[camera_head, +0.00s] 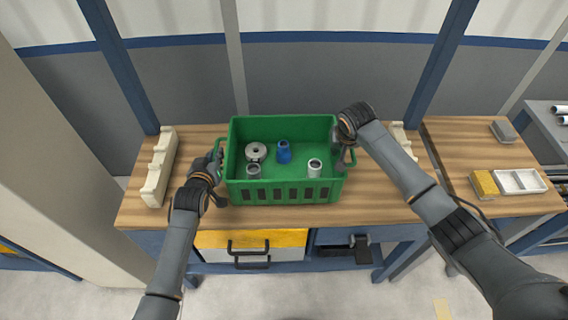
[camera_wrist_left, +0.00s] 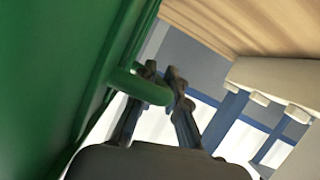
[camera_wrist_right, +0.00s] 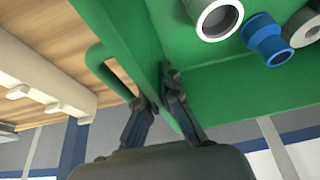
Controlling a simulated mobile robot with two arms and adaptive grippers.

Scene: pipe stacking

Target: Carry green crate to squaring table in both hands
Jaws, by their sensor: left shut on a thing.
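The green crate (camera_head: 285,181) sits upright on a wooden-topped bench (camera_head: 390,209). It holds a grey flange (camera_head: 256,151), a blue fitting (camera_head: 284,153) and grey pipe pieces (camera_head: 315,166). My left gripper (camera_head: 217,162) is at the crate's left end. In the left wrist view its fingers (camera_wrist_left: 162,82) are shut on the green end handle (camera_wrist_left: 140,88). My right gripper (camera_head: 346,156) is at the right end. In the right wrist view its fingers (camera_wrist_right: 155,92) are apart, one on each side of the crate's end wall, beside the right handle (camera_wrist_right: 100,62).
Cream notched racks stand left (camera_head: 159,168) and right (camera_head: 405,141) of the crate. A second wooden surface at right bears a yellow block (camera_head: 484,183) and a white tray (camera_head: 521,181). Blue posts and a grey wall stand behind.

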